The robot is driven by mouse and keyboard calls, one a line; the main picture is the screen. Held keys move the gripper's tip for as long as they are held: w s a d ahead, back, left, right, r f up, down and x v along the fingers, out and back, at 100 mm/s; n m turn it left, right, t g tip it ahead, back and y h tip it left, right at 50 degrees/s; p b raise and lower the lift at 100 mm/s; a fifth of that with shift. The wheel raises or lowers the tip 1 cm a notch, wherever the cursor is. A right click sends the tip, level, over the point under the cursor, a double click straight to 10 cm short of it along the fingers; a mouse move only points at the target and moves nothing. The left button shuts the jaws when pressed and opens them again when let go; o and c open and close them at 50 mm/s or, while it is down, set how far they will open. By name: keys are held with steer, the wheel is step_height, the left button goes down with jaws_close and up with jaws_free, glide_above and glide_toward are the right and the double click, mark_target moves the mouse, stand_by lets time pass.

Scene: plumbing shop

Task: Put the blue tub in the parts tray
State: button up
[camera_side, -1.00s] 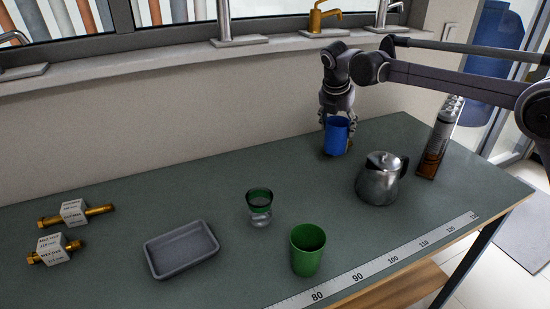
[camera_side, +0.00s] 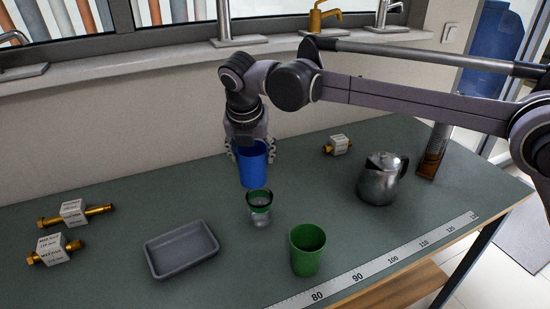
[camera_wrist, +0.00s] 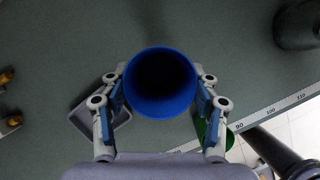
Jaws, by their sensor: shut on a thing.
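The blue tub (camera_side: 253,168) is upright in my gripper (camera_side: 253,150), which is shut on it. In the side view it hangs above the bench, behind the green-rimmed glass. In the wrist view the tub (camera_wrist: 160,82) fills the space between the two fingers of my gripper (camera_wrist: 160,98), its dark opening facing the camera. The parts tray (camera_side: 181,264) is a grey, shallow, empty rectangular dish on the bench, to the left of and nearer than the tub. In the wrist view the tray (camera_wrist: 88,126) is partly hidden behind the left finger.
A green-rimmed glass (camera_side: 259,209) stands just in front of the held tub. A green cup (camera_side: 307,251) stands right of the tray. A metal pot (camera_side: 381,179) and a cartridge (camera_side: 434,151) stand at right. Labelled brass fittings (camera_side: 72,212) lie at left; another (camera_side: 337,145) lies behind the pot.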

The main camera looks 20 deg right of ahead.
steer(key=shift+n, duration=0.6)
steer(key=shift+s+a+f, duration=0.75)
steer(key=shift+a+f, duration=1.05)
steer(key=shift+a, duration=1)
steer(key=shift+s+a+f, duration=0.8)
steer(key=shift+a+f, duration=1.05)
steer(key=shift+a, duration=0.9)
steer(key=shift+s+a+f, duration=0.75)
steer(key=shift+a+f, duration=1.05)
steer(key=shift+a, duration=1)
steer(key=shift+f, duration=0.1)
steer(key=o, duration=1)
